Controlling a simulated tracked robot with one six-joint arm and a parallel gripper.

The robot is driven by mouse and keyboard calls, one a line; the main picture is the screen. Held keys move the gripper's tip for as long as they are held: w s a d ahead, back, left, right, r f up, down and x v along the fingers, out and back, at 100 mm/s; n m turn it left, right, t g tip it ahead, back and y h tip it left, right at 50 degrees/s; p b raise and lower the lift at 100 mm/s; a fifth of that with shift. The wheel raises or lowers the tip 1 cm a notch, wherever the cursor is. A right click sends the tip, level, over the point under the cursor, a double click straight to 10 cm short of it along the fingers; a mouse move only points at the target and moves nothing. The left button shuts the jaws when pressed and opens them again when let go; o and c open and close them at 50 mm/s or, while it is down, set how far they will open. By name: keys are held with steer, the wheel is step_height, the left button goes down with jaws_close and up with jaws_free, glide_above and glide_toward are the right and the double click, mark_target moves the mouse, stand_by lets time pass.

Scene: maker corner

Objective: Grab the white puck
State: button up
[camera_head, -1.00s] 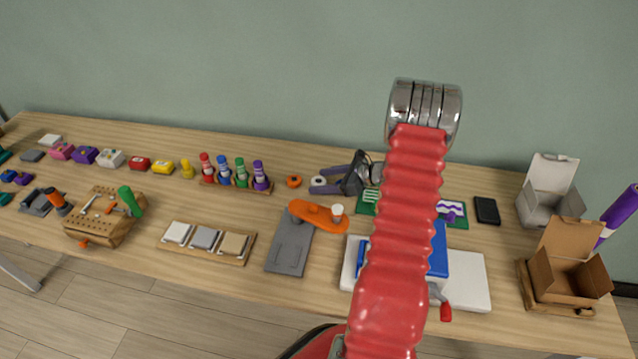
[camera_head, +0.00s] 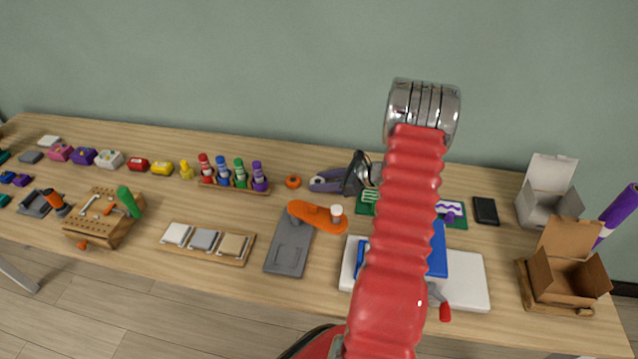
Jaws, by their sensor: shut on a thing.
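My gripper (camera_head: 317,182) reaches from behind my red arm, pointing left over the back middle of the table in the head view. Its purple-grey fingers are closed together around the white puck. The puck is now almost fully hidden between the fingers. I cannot tell whether it still touches the table.
An orange ring-shaped puck (camera_head: 293,181) lies just left of my fingertips. A grey plate (camera_head: 288,250) with an orange arm (camera_head: 312,213) and a white knob (camera_head: 336,210) stands in front. A rack of coloured bottles (camera_head: 235,185) is further left.

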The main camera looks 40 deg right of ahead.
steer(key=shift+r, duration=0.1)
step_height(320, 180, up, 10)
stand_by(0.6)
